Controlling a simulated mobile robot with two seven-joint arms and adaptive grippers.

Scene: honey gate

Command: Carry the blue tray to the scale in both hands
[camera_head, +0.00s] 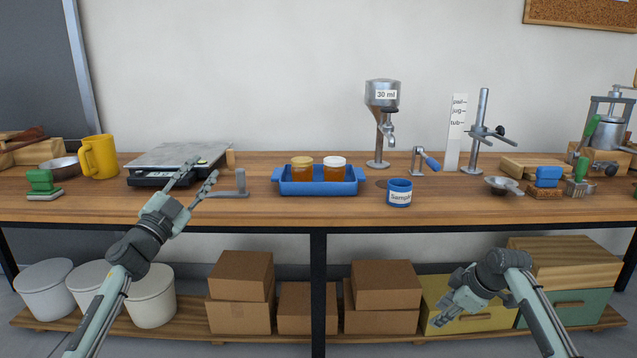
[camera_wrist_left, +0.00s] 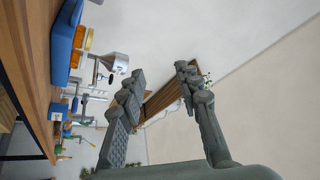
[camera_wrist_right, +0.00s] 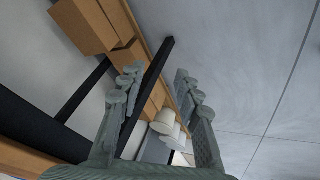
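The tray also shows at the upper left of the left wrist view (camera_wrist_left: 62,45). The scale (camera_head: 177,163), with a flat grey plate, stands on the bench to the tray's left. My left gripper (camera_head: 203,179) is open and empty, in front of the scale's right side and apart from the tray. My right gripper (camera_head: 446,308) is low, in front of the lower shelf; its fingers stand apart and empty in the right wrist view (camera_wrist_right: 156,82).
A blue sample mug (camera_head: 399,192) and a steel dispenser (camera_head: 383,120) stand right of the tray. A yellow mug (camera_head: 99,157) is left of the scale.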

